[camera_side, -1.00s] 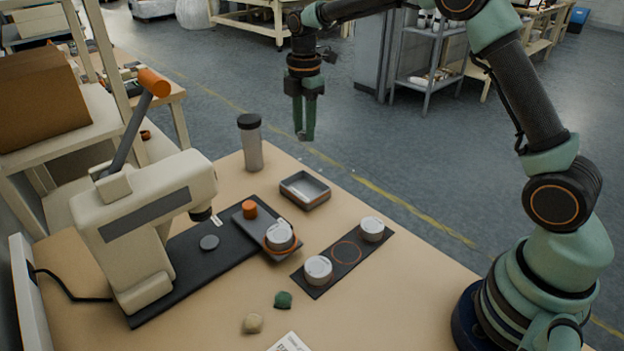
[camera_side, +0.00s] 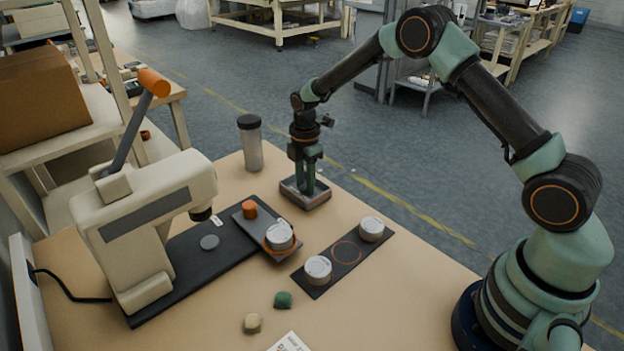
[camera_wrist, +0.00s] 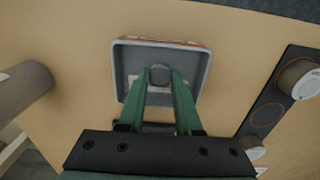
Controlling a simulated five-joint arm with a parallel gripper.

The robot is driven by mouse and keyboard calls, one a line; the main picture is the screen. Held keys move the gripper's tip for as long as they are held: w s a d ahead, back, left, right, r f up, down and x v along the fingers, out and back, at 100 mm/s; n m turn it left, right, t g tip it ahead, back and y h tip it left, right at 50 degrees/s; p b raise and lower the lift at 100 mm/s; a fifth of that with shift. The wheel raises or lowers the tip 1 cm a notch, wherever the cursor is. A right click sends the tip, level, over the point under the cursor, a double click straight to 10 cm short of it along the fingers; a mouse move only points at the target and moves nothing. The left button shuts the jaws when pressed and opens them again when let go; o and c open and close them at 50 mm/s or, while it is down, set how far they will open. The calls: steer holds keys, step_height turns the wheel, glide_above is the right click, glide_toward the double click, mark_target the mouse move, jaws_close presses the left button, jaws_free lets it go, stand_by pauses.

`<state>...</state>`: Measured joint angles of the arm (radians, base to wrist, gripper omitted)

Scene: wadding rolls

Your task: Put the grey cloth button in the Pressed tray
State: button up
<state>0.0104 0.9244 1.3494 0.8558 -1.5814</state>
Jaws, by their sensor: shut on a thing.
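My gripper (camera_side: 308,184) points straight down with its fingertips inside the small grey metal tray (camera_side: 318,201). In the wrist view the green fingers (camera_wrist: 160,82) are shut on a small grey button (camera_wrist: 160,72), low over the floor of the tray. The tray's grey rim (camera_wrist: 202,75) surrounds the fingertips, and a pale label patch shows on its floor. I cannot tell whether the button touches the tray floor. In the side view the fingers and the tray's near wall hide the button.
A grey bottle with a dark lid (camera_side: 250,145) stands just left of the tray. A dark plate with an orange knob (camera_side: 250,209) and a ringed die (camera_side: 279,237) lies in front. A black strip with two white-topped cylinders (camera_side: 345,254) is to the right. The cream press (camera_side: 150,225) stands left.

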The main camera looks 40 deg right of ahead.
steer(key=shift+f, duration=0.15)
steer(key=o, duration=0.9)
step_height(320, 180, up, 12)
steer(key=r, duration=0.1)
steer(key=s+r+m+t, duration=0.2)
steer(key=s+r+m, duration=0.6)
steer(key=s+r, duration=0.15)
steer(key=shift+s+a+r+m+t, duration=0.1)
steer(key=shift+s+r+m+t, duration=0.35)
steer(key=shift+s+m, duration=1.45)
steer(key=shift+s+a+r+m+t, duration=0.15)
steer(key=shift+s+m+t, duration=0.55)
steer(key=shift+s+m, duration=1.25)
steer(key=shift+s+r+m+t, duration=0.45)
steer(key=shift+s+m, duration=0.7)
steer(key=shift+s, duration=1.45)
